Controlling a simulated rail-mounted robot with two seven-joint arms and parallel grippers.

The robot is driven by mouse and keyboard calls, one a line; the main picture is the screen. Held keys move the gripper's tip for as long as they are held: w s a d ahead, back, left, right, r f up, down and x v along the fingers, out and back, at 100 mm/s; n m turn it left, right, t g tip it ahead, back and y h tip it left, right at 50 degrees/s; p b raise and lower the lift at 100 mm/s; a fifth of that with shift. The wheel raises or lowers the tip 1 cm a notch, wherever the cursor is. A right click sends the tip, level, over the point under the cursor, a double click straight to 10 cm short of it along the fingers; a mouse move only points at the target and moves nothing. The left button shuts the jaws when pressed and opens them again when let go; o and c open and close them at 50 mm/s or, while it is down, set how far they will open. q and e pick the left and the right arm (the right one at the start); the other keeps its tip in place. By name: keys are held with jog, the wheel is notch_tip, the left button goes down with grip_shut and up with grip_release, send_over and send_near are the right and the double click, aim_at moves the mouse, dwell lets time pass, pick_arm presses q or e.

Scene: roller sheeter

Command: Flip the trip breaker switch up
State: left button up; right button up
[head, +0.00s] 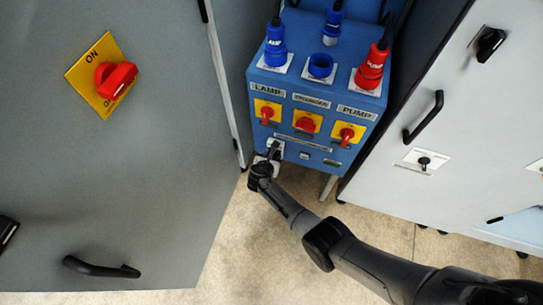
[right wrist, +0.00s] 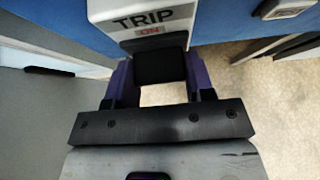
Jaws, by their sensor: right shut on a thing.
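The trip breaker is a white housing marked TRIP (right wrist: 145,18) with a small red ON mark, at the top of the right wrist view. Its black switch (right wrist: 160,67) sits just below that mark, between my fingers. My right gripper (right wrist: 160,85) has a purple finger on each side of the switch and is shut on it. In the head view my right gripper (head: 270,163) is at the lower left of the blue panel box (head: 318,161) and hides most of the breaker. My left gripper is not in view.
The blue box carries red knobs on yellow plates, blue plugs (head: 275,45) and a red PUMP plug (head: 371,67). A grey cabinet with a red ON knob (head: 114,79) stands close on the left. Another cabinet with a black handle (head: 424,117) stands on the right.

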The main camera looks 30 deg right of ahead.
dwell(0.3)
jog(key=o, duration=0.9)
jog(key=shift+r, duration=0.1)
jog(key=shift+p+v, duration=4.2)
jog(key=shift+v, duration=2.65)
jog(key=shift+d, duration=0.1)
